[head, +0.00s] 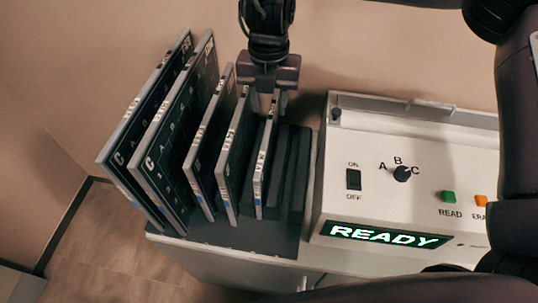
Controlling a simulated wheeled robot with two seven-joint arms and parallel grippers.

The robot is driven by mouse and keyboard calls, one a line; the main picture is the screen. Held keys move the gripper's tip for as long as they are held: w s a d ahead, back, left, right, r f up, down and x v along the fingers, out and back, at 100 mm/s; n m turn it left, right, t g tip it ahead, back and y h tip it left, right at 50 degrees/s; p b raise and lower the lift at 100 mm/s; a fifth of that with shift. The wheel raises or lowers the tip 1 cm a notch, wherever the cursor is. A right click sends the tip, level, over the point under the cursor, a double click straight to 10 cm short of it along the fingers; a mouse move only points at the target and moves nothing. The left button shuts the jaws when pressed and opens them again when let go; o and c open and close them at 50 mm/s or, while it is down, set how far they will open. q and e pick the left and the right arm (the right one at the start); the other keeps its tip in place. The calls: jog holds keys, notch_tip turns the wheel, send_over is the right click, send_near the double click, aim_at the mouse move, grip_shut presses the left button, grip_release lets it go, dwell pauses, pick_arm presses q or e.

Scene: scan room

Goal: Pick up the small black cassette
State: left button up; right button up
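The small black cassette (264,165) stands upright in the rack (262,236), the rightmost and smallest of a row of cassettes. Its pale labelled edge faces me, with a blue mark low on it. My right gripper (269,103) points down at the far upper end of this cassette, with its fingers around or just beside the top edge. I cannot tell whether the fingers touch it or are closed on it. The cassette still stands in line with the others. My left gripper is not in view.
Larger cassettes (172,135) stand close on the left, leaning slightly. Empty dark slots (297,175) lie to the right. Beyond them is a white reader (410,150) with a switch, knob, buttons and a lit READY display (385,236). A wall stands behind.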

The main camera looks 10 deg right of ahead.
aim_at(267, 130)
jog(key=shift+w+d+f, duration=0.15)
jog(key=shift+w+f, duration=0.15)
jog(key=shift+f, duration=0.25)
jog(key=shift+w+f, duration=0.1)
jog(key=shift+f, duration=0.65)
jog(key=shift+s+a+f+p, duration=0.1)
jog(key=shift+s+f+p, duration=0.05)
jog(key=shift+f+p, duration=0.15)
jog(key=shift+s+a+f+p, duration=0.1)
jog(key=shift+f+p, duration=0.05)
jog(key=shift+f, duration=0.25)
notch_tip(267, 130, down, 4)
jog(key=shift+w+f+p, duration=0.15)
jog(key=shift+f+p, duration=0.05)
jog(key=shift+p, duration=0.4)
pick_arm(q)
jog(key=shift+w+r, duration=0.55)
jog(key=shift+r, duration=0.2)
pick_arm(e)
jog(key=shift+c, duration=0.5)
grip_shut()
